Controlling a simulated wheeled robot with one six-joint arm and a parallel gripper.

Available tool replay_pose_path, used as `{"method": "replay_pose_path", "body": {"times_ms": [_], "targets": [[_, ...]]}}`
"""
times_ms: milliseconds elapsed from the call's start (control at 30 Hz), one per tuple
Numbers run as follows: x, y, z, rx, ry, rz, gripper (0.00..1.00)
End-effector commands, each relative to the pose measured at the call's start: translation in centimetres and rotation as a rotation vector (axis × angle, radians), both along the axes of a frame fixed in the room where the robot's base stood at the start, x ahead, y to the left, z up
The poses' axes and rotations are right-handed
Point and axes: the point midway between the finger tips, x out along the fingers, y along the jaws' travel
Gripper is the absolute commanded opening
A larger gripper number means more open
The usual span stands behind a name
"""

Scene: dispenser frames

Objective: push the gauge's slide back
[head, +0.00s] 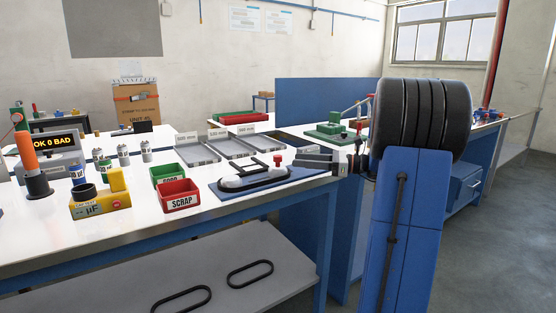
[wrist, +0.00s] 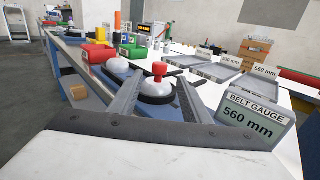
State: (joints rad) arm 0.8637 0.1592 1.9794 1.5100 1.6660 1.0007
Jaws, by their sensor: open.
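The belt gauge (head: 236,193) is a blue plate near the bench's front edge with two pale dome-like pulleys and a dark outline around them. Its slide knob (head: 278,160) is red, above the right pulley; in the wrist view the knob (wrist: 160,70) stands on a round pale pulley with a black rim (wrist: 155,92). The gauge's display (wrist: 250,115) reads 560 mm. My gripper (head: 301,156) is open, just right of the knob. In the wrist view its two fingers (wrist: 161,80) lie either side of the knob and pulley; contact cannot be told.
The red scrap bin (head: 181,203) and green bin (head: 165,173) stand left of the gauge. Grey trays (head: 195,153) with size signs lie behind it. Black belts (head: 250,272) lie on the lower shelf. A yellow device (head: 100,207) and an orange lamp (head: 27,150) stand further left.

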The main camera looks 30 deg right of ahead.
Motion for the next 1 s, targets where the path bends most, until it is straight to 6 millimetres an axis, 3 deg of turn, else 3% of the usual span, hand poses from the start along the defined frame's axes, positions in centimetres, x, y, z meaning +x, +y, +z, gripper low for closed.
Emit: {"method": "replay_pose_path", "body": {"times_ms": [200, 500, 967, 1000], "targets": [[2.6, 2.9, 0.0, 0.000, 0.000, 0.004, 0.43], [5.3, 5.7, 0.0, -0.001, -0.001, 0.001, 0.43], [6.0, 6.5, 0.0, -0.001, -0.001, -0.001, 0.43], [6.0, 6.5, 0.0, -0.001, -0.001, -0.001, 0.39]]}}
